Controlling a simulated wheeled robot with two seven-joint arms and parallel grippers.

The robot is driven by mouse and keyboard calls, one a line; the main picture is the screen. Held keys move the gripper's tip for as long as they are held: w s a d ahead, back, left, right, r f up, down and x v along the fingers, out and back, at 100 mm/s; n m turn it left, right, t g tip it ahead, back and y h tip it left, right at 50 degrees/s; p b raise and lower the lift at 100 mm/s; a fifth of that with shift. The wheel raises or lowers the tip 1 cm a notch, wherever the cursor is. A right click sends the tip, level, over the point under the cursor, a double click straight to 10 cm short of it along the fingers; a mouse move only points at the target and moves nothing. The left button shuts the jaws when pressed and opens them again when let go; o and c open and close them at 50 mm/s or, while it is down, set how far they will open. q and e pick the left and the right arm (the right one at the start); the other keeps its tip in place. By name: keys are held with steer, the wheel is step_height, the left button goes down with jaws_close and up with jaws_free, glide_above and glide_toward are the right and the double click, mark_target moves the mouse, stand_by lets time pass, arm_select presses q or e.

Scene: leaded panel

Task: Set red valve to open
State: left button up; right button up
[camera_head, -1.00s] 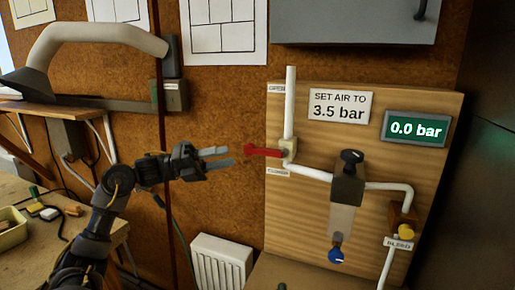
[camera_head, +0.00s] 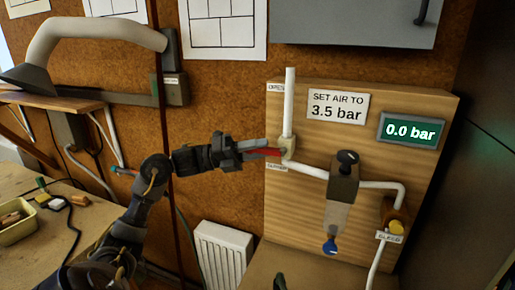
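The red valve lever (camera_head: 270,152) points left, roughly level, from its pale valve body (camera_head: 288,146) on the white pipe. An upper label (camera_head: 276,87) appears to read OPEN; a lower label (camera_head: 277,167) is too blurred to read surely. My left gripper (camera_head: 260,149) reaches in from the left with its fingers at the lever. One finger lies along the lever's upper side; the other is hard to make out. I cannot tell whether the fingers are shut on it. My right gripper is not in view.
A white radiator (camera_head: 222,252) stands below.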

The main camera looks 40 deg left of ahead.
arm_select(q)
jaws_close()
